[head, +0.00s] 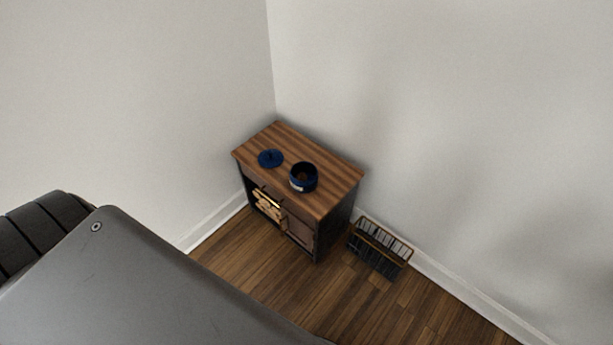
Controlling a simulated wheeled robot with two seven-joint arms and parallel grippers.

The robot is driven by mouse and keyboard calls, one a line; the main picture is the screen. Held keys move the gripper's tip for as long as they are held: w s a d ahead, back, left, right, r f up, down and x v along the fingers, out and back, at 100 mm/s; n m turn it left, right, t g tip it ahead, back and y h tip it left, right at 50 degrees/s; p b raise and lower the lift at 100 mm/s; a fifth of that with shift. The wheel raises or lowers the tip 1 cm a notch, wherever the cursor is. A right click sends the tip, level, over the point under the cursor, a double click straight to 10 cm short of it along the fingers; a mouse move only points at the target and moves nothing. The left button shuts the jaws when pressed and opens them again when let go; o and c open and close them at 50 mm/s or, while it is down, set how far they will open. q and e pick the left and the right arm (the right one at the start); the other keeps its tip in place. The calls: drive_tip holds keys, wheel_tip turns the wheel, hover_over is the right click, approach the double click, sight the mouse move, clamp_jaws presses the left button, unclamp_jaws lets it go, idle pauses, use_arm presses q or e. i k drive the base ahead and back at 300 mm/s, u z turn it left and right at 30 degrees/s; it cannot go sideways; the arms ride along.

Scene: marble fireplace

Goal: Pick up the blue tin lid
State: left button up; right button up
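The blue tin lid (270,158) lies on the wooden top of a small cabinet (327,173), on the left part of that top. It is round and dark blue, with a small knob in its middle. The open blue tin (303,177) stands to the right of the lid, with a small gap between them. The tin has a pale label low on its front, and its inside looks dark brown. Neither of my grippers shows in the head view. A large grey part of my own body fills the lower left.
The cabinet stands in a room corner against the pale walls, with split logs (268,206) in its open front. A black and gold rack (379,249) stands on the floor to its right. The wooden floor (240,262) in front is clear.

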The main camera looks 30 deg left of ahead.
sight(270, 158)
drive_tip(key=u, duration=1)
drive_tip(key=i, duration=0.6)
drive_tip(key=z, duration=0.4)
